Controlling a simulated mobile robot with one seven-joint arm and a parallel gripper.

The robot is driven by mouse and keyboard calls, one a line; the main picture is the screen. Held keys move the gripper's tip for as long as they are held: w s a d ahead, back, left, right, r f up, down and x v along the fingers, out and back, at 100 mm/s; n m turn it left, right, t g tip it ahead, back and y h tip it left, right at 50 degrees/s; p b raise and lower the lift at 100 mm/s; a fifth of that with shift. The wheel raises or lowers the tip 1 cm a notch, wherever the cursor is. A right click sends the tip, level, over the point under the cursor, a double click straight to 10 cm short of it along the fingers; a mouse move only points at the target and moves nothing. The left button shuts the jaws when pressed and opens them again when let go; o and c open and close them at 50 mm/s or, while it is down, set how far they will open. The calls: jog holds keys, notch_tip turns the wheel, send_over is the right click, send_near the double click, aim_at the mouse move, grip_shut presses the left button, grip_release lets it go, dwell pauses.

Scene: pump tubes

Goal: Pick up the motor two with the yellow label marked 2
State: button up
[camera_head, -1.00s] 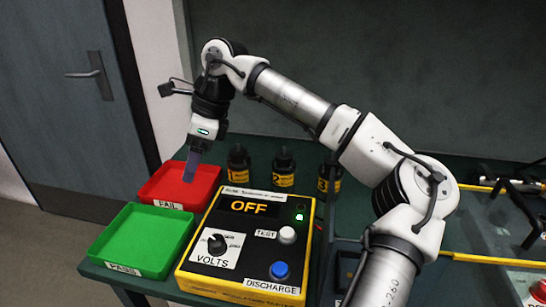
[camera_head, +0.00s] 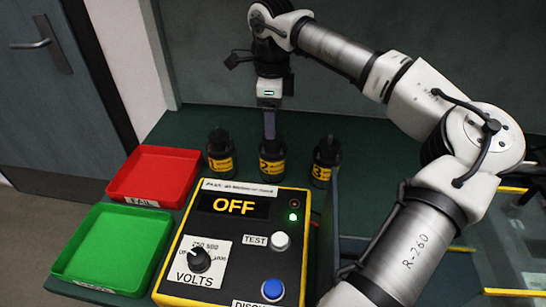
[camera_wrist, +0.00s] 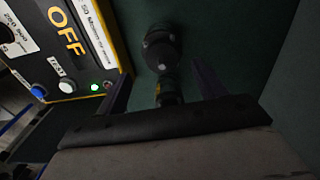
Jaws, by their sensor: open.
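Motor two (camera_head: 271,163) is the middle of three black cylinders standing upright behind the tester box; its yellow label appears to read 2. My gripper (camera_head: 269,126) points down over it, with a finger overlapping its top in the head view. In the wrist view my gripper (camera_wrist: 161,72) is open, one finger on each side of the picture's middle. A dark motor (camera_wrist: 168,92), seemingly motor two, shows between the fingers, partly hidden by the gripper body. I cannot tell whether the fingers touch it.
A motor (camera_head: 221,154) stands left of motor two and another (camera_head: 325,160) stands right, both close. The yellow-edged tester box (camera_head: 235,240) reads OFF, just in front. A red tray (camera_head: 155,176) and a green tray (camera_head: 106,248) lie at the left. A wall rises behind.

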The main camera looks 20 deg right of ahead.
aim_at(273, 154)
jog(key=shift+d+f+p, duration=0.15)
jog(key=shift+f+p, duration=0.65)
jog(key=shift+f, duration=2.55)
grip_shut()
jog(key=shift+w+r, duration=0.1)
jog(key=shift+r, duration=0.05)
